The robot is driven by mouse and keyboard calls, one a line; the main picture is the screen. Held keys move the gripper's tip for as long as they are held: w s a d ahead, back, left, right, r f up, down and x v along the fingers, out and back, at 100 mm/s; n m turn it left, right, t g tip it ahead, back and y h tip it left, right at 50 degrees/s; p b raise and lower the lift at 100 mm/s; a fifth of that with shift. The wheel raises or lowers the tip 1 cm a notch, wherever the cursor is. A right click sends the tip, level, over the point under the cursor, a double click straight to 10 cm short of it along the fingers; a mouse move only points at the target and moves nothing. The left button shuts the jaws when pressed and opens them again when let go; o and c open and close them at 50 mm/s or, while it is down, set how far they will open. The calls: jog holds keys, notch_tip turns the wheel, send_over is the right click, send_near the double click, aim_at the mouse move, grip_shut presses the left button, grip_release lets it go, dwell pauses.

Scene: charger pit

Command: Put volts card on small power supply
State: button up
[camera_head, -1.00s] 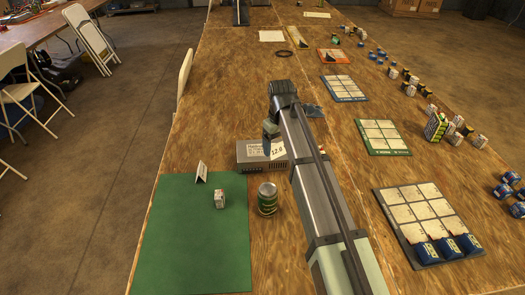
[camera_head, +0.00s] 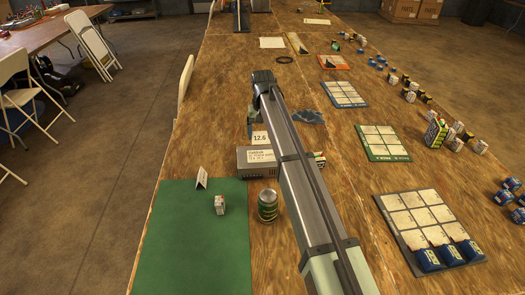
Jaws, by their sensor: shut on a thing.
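The white volts card (camera_head: 261,138) reads "12.6" and is upright, facing my camera. My gripper (camera_head: 251,130) is shut on it at its left side; the fingertips are small and partly hidden by the card and my arm. The small power supply (camera_head: 258,160) is a grey box with a printed label on top, just beyond the green mat. The card's lower edge appears at the supply's far top edge; I cannot tell whether it touches. My arm covers the supply's right part.
A dark green can (camera_head: 267,206) stands right of the mat. A dark blue cloth-like item (camera_head: 308,116) lies behind my arm. Gridded trays (camera_head: 383,143) line the right.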

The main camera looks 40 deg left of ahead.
jog(key=shift+f, duration=3.8)
jog(key=shift+f, duration=0.1)
jog(key=o, duration=0.8)
notch_tip(320, 180, up, 12)
jog(key=shift+r, duration=0.15)
